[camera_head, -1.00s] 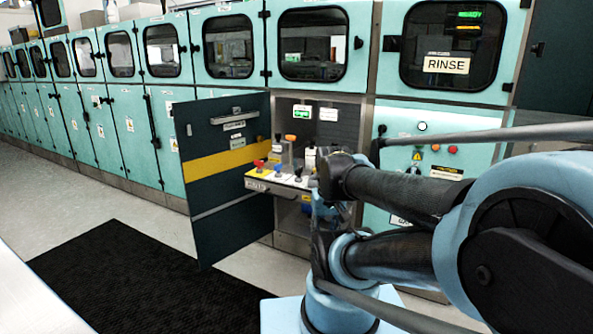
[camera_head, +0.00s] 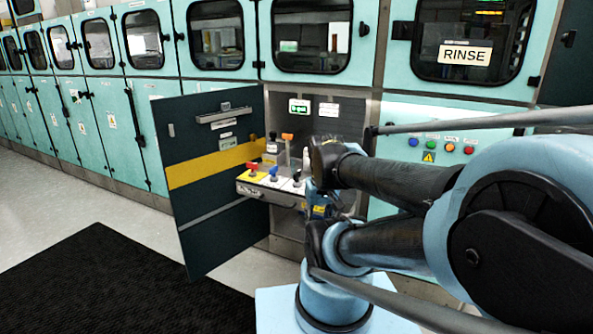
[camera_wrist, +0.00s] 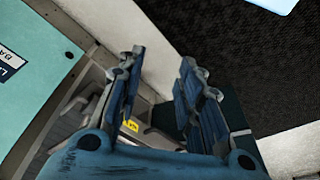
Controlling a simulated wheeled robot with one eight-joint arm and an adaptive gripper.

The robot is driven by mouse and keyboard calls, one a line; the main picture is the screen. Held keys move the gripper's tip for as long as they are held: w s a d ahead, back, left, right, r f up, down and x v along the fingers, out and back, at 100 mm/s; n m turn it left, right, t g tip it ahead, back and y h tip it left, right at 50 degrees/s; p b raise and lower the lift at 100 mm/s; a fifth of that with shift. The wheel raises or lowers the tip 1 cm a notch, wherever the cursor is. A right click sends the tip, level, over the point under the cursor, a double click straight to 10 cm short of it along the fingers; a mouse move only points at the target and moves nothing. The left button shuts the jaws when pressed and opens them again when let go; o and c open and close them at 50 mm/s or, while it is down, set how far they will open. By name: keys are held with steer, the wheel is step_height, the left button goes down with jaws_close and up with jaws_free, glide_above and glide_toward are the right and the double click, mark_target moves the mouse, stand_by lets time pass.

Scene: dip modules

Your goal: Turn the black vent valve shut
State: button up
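A pull-out shelf (camera_head: 262,192) in the open cabinet carries small valves, seen in the head view. A red-handled valve (camera_head: 252,167) stands on its yellow left part, with a blue-handled valve (camera_head: 273,171) beside it. A small dark handle (camera_head: 297,176) on the white right part looks like the black vent valve. My gripper (camera_head: 319,203) is just right of the shelf, mostly hidden by my arm. In the wrist view my gripper (camera_wrist: 161,66) has its two blue fingers apart, with nothing between them. No valve is clear in that view.
The dark cabinet door (camera_head: 212,215) with a yellow stripe stands open left of the shelf. An orange-topped handle (camera_head: 287,137) rises behind the valves. A button panel (camera_head: 440,147) is right of the opening. A black mat (camera_head: 110,285) lies on open floor at left.

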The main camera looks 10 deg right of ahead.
steer(key=shift+w+a, duration=0.1)
steer(key=shift+a, duration=0.05)
steer(key=shift+o, duration=1.4)
steer(key=o, duration=0.5)
steer(key=shift+r, duration=0.8)
step_height(320, 180, up, 16)
steer(key=n+g, duration=0.2)
steer(key=n, duration=0.9)
glide_above(297, 172)
step_height(297, 172, down, 16)
steer(key=shift+w+f, duration=0.1)
steer(key=shift+f, duration=0.1)
steer(key=shift+c, duration=0.5)
steer(key=c, duration=0.9)
